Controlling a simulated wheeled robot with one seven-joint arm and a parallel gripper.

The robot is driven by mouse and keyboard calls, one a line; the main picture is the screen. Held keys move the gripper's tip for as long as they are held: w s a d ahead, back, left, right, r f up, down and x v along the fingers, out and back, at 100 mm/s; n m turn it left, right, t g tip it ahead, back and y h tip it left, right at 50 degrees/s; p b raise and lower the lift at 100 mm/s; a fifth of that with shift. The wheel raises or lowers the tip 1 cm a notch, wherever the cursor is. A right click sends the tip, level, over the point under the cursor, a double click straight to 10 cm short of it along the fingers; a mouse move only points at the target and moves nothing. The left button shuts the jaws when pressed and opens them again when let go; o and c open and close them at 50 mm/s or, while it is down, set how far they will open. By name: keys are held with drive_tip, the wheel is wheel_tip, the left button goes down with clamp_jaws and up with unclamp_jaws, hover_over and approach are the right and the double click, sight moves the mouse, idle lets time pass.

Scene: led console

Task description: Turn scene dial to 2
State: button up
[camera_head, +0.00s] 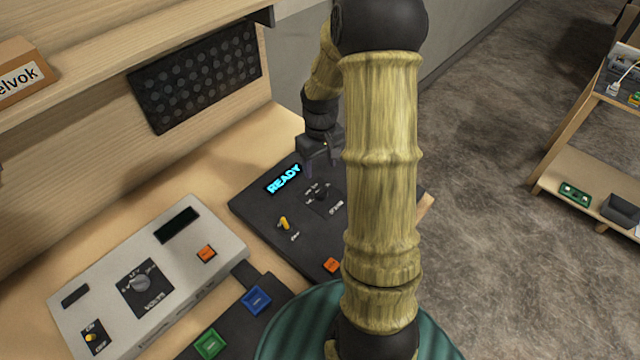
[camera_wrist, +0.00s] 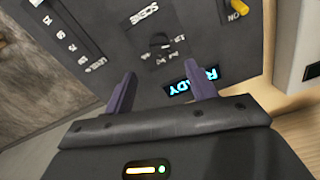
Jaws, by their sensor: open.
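The black console (camera_head: 262,208) lies on the wooden desk, its right part hidden behind my arm. Its lit blue READY display (camera_head: 284,179) also shows in the wrist view (camera_wrist: 194,80). The scene dial (camera_head: 322,193) is a small black knob with white marks around it. In the wrist view the dial (camera_wrist: 158,42) lies ahead of my fingers, roughly between their lines, with its label upside down beyond it. The number it points to is too small to read. My gripper (camera_wrist: 162,84) is open and empty, apart from the dial. In the head view it hangs over the console's far side.
A yellow switch (camera_head: 284,223) and an orange button (camera_head: 331,265) are on the console. A light grey box (camera_head: 205,275) with a volts dial stands left. Blue (camera_head: 256,299) and green (camera_head: 210,344) buttons sit in front. A dark perforated panel (camera_head: 197,77) is on the wall behind.

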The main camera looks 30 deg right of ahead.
sight(321, 189)
wheel_tip(321, 189, down, 9)
drive_tip(key=shift+f+p, duration=0.15)
drive_tip(key=shift+p, duration=0.5)
drive_tip(key=c, duration=1)
